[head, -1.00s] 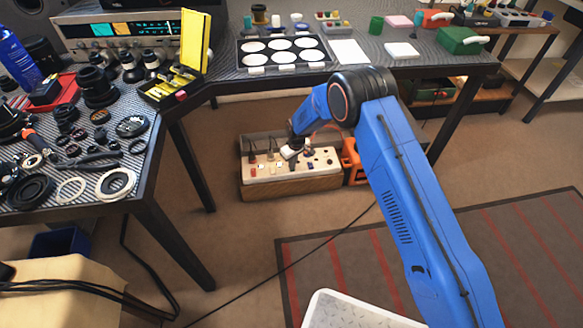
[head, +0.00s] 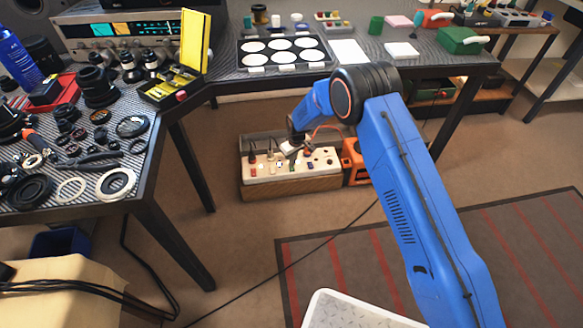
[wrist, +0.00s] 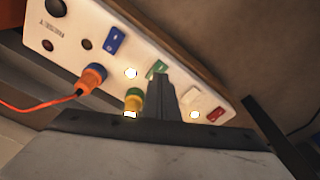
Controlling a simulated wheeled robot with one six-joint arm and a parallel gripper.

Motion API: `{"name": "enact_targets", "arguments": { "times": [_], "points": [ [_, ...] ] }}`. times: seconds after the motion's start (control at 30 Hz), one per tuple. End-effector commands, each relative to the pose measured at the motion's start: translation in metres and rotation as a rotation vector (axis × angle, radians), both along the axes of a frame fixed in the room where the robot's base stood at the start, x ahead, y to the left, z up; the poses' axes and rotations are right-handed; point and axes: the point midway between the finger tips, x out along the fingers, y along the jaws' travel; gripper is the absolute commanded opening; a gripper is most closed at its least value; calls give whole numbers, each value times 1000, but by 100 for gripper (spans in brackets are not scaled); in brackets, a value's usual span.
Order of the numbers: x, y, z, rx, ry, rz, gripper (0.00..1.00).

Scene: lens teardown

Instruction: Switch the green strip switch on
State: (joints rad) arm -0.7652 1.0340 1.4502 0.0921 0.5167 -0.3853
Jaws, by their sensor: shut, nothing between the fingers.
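The power strip (head: 300,185) lies in a wooden box under the table. In the wrist view its pale face (wrist: 140,58) carries a blue switch (wrist: 116,40), a green switch (wrist: 157,68), a white switch (wrist: 190,96) and a red switch (wrist: 216,114). A round light (wrist: 130,73) beside the green switch glows. The light beside the blue switch is dark. My gripper (wrist: 161,80) is shut and empty, its tip right by the green switch and covering part of it. I cannot tell whether they touch. In the head view my gripper (head: 290,150) is over the strip.
An orange-and-blue plug (wrist: 92,78) with an orange cord and a green-and-yellow plug (wrist: 133,100) stand up from the strip close to my gripper. An orange box (head: 354,162) sits at the strip's right end. The tabletop (head: 225,88) is above.

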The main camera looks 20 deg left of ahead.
Motion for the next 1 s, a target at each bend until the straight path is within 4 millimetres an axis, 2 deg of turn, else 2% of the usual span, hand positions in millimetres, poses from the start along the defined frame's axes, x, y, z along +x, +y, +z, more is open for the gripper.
{"name": "enact_targets", "arguments": {
  "times": [0.6, 1.0],
  "points": [
    [0, 0, 40, 1, 0, 0, 0],
    [0, 0, 44, 0, 0, 0, 0]
  ]
}}
